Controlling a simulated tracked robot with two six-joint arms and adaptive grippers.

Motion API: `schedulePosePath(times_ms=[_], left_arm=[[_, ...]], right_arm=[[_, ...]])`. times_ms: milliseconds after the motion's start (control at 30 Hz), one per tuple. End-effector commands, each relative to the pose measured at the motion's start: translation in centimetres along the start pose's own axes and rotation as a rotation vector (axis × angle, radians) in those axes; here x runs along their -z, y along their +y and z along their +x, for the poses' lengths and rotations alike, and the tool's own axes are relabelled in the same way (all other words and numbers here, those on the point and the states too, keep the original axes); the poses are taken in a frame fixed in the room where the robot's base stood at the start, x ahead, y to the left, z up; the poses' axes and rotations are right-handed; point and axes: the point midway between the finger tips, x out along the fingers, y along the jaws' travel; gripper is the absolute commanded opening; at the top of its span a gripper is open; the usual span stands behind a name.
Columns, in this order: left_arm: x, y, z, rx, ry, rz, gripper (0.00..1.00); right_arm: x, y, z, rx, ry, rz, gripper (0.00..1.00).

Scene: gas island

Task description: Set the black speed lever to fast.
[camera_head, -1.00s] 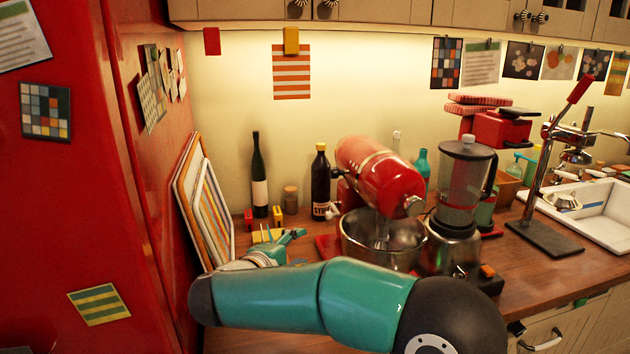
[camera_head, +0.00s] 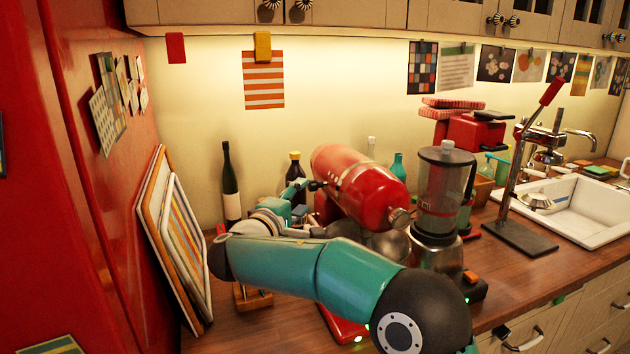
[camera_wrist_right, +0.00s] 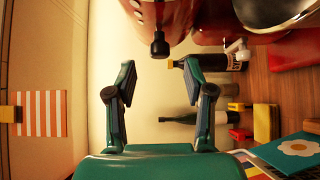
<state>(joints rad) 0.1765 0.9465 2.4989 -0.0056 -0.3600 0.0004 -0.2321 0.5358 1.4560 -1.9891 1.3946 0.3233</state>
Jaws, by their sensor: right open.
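The red stand mixer (camera_head: 358,187) stands on the counter, its head over a steel bowl (camera_head: 390,246). The black speed lever (camera_head: 317,185) is a small dark knob on the left side of the mixer head. In the right wrist view the black lever (camera_wrist_right: 160,45) points toward the gap between my fingers, just beyond the fingertips. My right gripper (camera_head: 300,196) is open and empty beside the mixer's left side; it also shows in the right wrist view (camera_wrist_right: 160,77). No contact with the lever shows. My left gripper is out of view.
A white lever (camera_wrist_right: 237,50) sits on the mixer near the black one. A green bottle (camera_head: 230,190) and a dark bottle (camera_head: 295,170) stand behind. A blender (camera_head: 442,200) is close on the right. Framed boards (camera_head: 180,235) lean at the left.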

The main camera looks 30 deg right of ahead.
Motion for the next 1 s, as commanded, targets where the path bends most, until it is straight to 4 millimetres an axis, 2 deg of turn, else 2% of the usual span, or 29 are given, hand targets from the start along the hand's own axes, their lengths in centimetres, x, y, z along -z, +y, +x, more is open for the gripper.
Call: schedulePosePath(times_ms=[100, 300, 433, 733, 1000], left_arm=[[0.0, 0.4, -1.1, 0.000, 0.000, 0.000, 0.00], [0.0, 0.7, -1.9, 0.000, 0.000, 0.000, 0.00], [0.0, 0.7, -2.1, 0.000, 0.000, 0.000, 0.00], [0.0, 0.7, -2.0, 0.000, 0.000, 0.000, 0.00], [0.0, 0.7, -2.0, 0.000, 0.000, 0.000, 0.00]], right_arm=[[0.0, 0.3, 2.4, 0.001, -0.003, -0.002, 0.53], [0.1, 0.1, 4.8, 0.001, 0.000, -0.002, 0.53], [0.1, 0.0, 5.5, 0.001, 0.002, -0.001, 0.53], [0.2, -0.1, 5.7, 0.000, 0.003, -0.001, 0.53], [0.2, -0.1, 5.6, 0.001, 0.003, -0.001, 0.08]])
